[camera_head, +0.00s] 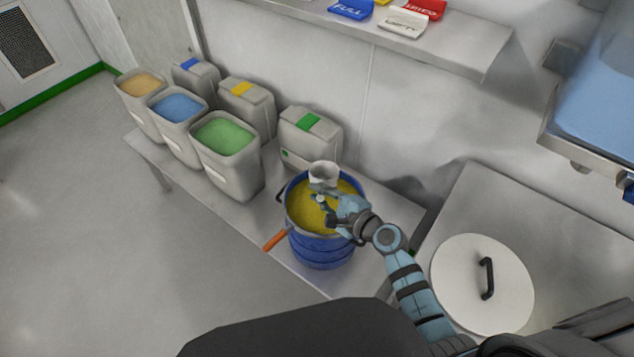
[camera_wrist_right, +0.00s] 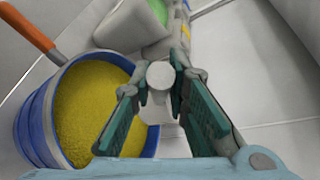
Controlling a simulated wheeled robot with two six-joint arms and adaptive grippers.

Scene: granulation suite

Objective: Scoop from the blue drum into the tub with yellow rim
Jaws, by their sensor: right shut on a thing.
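The blue drum (camera_head: 318,250) stands on the steel table, open and filled with yellow powder; it also shows at left in the right wrist view (camera_wrist_right: 35,120). My right gripper (camera_head: 325,202) is over the drum's mouth, its fingers closed on a pale scoop (camera_head: 323,172). The scoop's cup is above the powder, near the drum's far rim. In the right wrist view a pale round part of the held scoop (camera_wrist_right: 160,75) sits between the fingertips. What the cup holds cannot be told. I cannot make out a tub with a yellow rim. My left gripper is out of view.
Open bins with orange (camera_head: 142,84), blue (camera_head: 178,107) and green (camera_head: 224,135) contents stand left of the drum. Closed canisters, one green-labelled (camera_head: 312,140), stand behind. An orange handle (camera_head: 275,240) sticks out beside the drum. A white lid (camera_head: 460,280) lies right.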

